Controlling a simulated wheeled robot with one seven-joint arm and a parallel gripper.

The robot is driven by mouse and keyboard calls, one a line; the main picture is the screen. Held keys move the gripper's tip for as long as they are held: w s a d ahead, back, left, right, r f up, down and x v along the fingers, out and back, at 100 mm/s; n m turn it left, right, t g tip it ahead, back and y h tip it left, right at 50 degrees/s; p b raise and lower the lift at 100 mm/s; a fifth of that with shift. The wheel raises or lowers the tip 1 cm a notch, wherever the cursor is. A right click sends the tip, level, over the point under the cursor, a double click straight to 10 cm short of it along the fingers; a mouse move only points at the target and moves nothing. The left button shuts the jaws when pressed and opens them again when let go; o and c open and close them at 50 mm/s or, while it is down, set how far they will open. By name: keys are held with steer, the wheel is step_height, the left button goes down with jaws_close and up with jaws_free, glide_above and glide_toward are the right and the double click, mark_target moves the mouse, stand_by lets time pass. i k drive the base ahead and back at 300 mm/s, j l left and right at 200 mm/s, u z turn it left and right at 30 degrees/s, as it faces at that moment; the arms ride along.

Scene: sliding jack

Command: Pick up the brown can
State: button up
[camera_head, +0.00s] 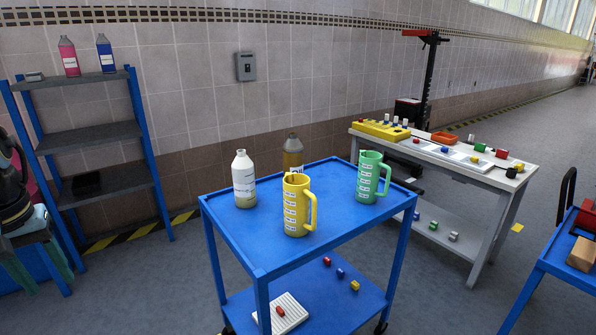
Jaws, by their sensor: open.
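The brown can (293,146) stands upright toward the back of the blue cart's top (262,240). Its lower part is hidden behind a yellow measuring jug (296,208) that stands in front of it. A white bottle (244,180) stands to the left of the can. A green measuring jug (370,178) stands to its right, near the cart's right side. My gripper does not show in this view.
The cart's lower shelf holds a white ribbed block (281,314) and several small coloured pieces. A blue shelf rack (95,137) stands left, a white workbench (455,165) right. A blue table (565,262) is at the right edge. The cart top's front left is clear.

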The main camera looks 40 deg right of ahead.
mark_target(292, 150)
steer(key=k+l+u, duration=0.1)
steer(key=u, duration=0.3)
steer(key=k+u, duration=0.1)
steer(key=u, duration=0.35)
steer(key=k+u, duration=0.1)
steer(key=u, duration=0.3)
steer(key=k+l, duration=0.3)
steer(key=l, duration=0.2)
steer(key=k+l, duration=0.3)
steer(key=l, duration=0.15)
steer(key=k+l, duration=0.3)
steer(key=l, duration=0.2)
steer(key=k+l, duration=0.3)
steer(key=l, duration=0.15)
steer(key=k+l, duration=0.1)
steer(key=l, duration=0.3)
steer(key=k+l, duration=0.1)
steer(key=l, duration=0.3)
steer(key=k+l, duration=0.1)
steer(key=l, duration=0.35)
